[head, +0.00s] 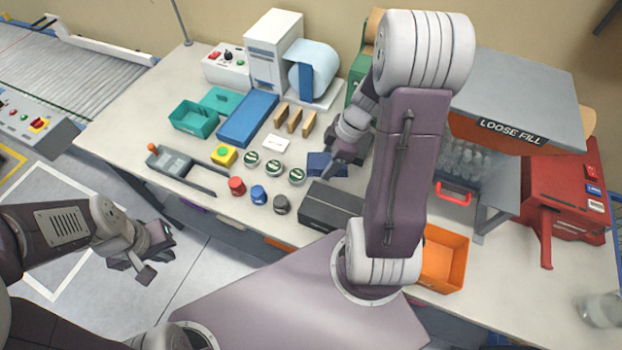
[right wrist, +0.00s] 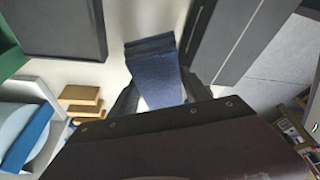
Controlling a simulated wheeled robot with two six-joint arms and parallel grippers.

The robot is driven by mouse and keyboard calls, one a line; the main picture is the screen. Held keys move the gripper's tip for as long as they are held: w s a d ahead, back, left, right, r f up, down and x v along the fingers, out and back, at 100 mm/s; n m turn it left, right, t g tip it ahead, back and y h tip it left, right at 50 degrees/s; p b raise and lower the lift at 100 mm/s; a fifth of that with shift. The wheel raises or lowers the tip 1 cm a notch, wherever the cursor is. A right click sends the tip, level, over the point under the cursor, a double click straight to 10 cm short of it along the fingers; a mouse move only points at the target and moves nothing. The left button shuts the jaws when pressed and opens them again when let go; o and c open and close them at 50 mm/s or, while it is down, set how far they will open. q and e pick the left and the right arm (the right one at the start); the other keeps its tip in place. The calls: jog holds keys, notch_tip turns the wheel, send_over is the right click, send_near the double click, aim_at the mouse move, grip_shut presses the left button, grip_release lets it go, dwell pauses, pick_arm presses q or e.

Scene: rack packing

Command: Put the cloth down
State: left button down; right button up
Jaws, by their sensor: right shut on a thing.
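The dark blue folded cloth (head: 322,164) is at the middle of the worktable, behind the dark box (head: 333,206). My right gripper (head: 335,171) reaches down from behind and is shut on the cloth. In the right wrist view the cloth (right wrist: 152,68) shows as stacked layers between my two dark fingers, with pale tabletop around it. I cannot tell whether its underside touches the table. My left gripper (head: 158,262) is empty and open, over the floor in front of the table's left part.
Jars with green lids (head: 274,168), several coloured caps (head: 258,195) and a white card (head: 276,143) lie left of the cloth. Wooden blocks (head: 294,121) stand behind. An orange bin (head: 444,259) and a red machine (head: 568,185) are to the right.

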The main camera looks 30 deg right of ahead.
aim_at(323, 181)
notch_tip(323, 181, down, 4)
jog(key=shift+w+r, duration=0.15)
jog(key=shift+r, duration=0.05)
jog(key=shift+w+d+f, duration=0.2)
jog(key=shift+f, duration=0.3)
jog(key=f, duration=0.1)
jog(key=f+b, duration=0.1)
jog(key=f, duration=0.1)
jog(key=shift+s+a, duration=0.15)
jog(key=shift+s, duration=0.05)
pick_arm(q)
jog(key=shift+w+d+f, duration=0.15)
jog(key=shift+w+f, duration=0.1)
jog(key=shift+f, duration=0.45)
pick_arm(e)
jog(key=shift+w, duration=0.1)
jog(key=shift+f, duration=0.1)
jog(key=shift+f, duration=0.1)
pick_arm(q)
jog(key=shift+f, duration=0.15)
pick_arm(e)
jog(key=o, duration=1)
jog(key=shift+o, duration=0.2)
